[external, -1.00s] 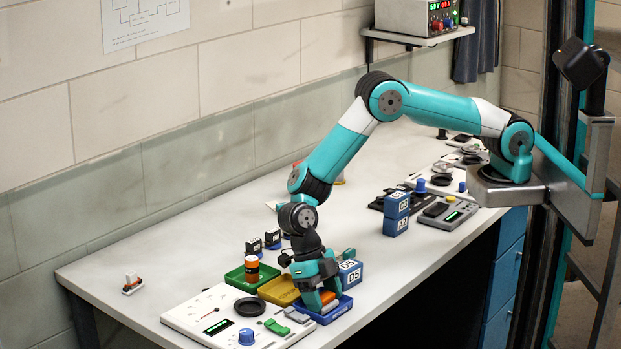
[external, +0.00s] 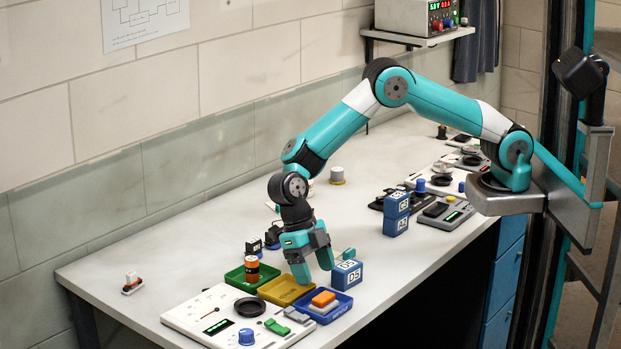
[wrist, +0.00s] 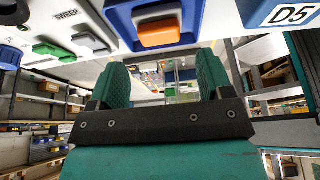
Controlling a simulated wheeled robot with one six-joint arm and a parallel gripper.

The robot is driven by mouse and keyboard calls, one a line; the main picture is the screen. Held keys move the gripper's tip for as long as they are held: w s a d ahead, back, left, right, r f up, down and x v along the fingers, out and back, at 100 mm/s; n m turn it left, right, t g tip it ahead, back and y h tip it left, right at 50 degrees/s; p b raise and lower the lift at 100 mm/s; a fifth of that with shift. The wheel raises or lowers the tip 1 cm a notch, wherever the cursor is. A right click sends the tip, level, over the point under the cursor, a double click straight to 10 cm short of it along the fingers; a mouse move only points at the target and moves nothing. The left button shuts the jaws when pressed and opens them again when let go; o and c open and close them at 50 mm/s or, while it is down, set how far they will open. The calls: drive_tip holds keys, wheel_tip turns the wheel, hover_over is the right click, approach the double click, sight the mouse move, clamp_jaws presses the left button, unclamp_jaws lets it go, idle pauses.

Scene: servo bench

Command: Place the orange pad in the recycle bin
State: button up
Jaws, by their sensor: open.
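The orange pad (external: 323,298) rests in the blue tray (external: 342,308) at the front of the bench, on top of a grey piece. It also shows at the top of the wrist view (wrist: 158,33), in the blue tray (wrist: 196,20). My gripper (external: 315,275) is open and empty, above and behind the blue tray, apart from the pad. Its two teal fingers (wrist: 160,88) stand apart in the wrist view with nothing between them. No label shows which tray is the recycle bin.
A yellow tray (external: 276,292) and a green tray (external: 237,279) holding an orange-and-black cylinder (external: 252,266) stand left of the blue tray. A white control panel (external: 190,318) lies in front. The bench centre is clear.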

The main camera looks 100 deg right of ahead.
drive_tip(key=s+r+m, duration=0.3)
drive_tip(key=r, duration=0.4)
drive_tip(key=s+r+m, duration=0.2)
drive_tip(key=r, duration=0.5)
drive_tip(key=s+d+r+m+t, duration=0.1)
drive_tip(key=s+r+m, duration=0.2)
drive_tip(key=s+m, duration=0.4)
drive_tip(key=s+r+m+t+y, duration=0.1)
drive_tip(key=s+m, duration=0.7)
drive_tip(key=s, duration=1.1)
wheel_tip(320, 180, up, 2)
drive_tip(key=shift+d+r+t+b, duration=0.2)
drive_tip(key=shift+d+t+b, duration=0.2)
drive_tip(key=shift+t, duration=0.2)
